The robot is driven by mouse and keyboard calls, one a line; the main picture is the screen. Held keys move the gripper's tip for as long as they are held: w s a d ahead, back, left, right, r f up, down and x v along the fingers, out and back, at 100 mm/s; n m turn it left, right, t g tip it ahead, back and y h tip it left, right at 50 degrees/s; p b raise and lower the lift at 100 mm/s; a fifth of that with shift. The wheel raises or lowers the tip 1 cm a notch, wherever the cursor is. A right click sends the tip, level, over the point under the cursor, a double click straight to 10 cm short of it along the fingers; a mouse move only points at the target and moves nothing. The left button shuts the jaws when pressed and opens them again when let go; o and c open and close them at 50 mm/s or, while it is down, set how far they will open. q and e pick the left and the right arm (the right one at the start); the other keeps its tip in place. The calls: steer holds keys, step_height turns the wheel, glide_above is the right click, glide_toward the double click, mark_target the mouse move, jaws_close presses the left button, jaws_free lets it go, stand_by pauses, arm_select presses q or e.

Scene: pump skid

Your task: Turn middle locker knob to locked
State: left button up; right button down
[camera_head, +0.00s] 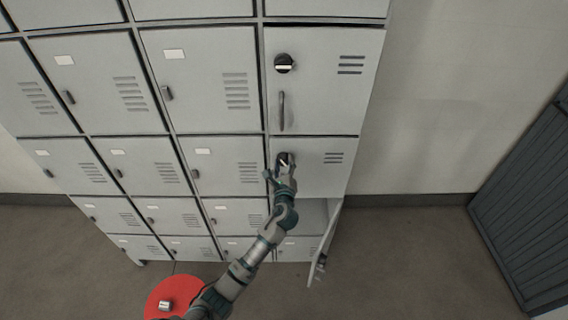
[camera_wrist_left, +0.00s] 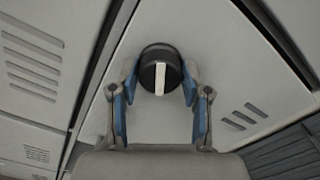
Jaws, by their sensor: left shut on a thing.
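The middle locker knob (camera_wrist_left: 160,72) is black and round with a white bar. In the left wrist view the bar runs nearly straight up and down. The knob also shows in the head view (camera_head: 283,158), partly covered by my fingers. My left gripper (camera_wrist_left: 160,84) is shut on the knob, with a blue-padded finger on each side of it. In the head view the left gripper (camera_head: 281,170) is at the front of the middle locker door (camera_head: 318,180), which is closed. My right gripper is not in view.
Above is another locker with a black knob (camera_head: 284,63), its white bar level, and a long handle (camera_head: 282,111). Below, a locker door (camera_head: 326,240) hangs open. A red round surface (camera_head: 160,290) stands at the bottom left. A dark slatted unit (camera_head: 525,200) stands at right.

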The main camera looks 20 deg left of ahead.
arm_select(q)
steer(key=n, duration=0.5)
steer(key=shift+n+b, duration=0.3)
steer(key=shift+b, duration=0.1)
steer(key=n+b, duration=0.1)
steer(key=n, duration=0.5)
steer(key=shift+f+b, duration=0.15)
steer(key=shift+b, duration=0.15)
steer(key=o, duration=1.2)
steer(key=shift+c, duration=0.2)
steer(key=shift+s, duration=0.1)
steer(key=v, duration=1.1)
steer(key=shift+s+d, duration=0.2)
steer(key=shift+s, duration=0.1)
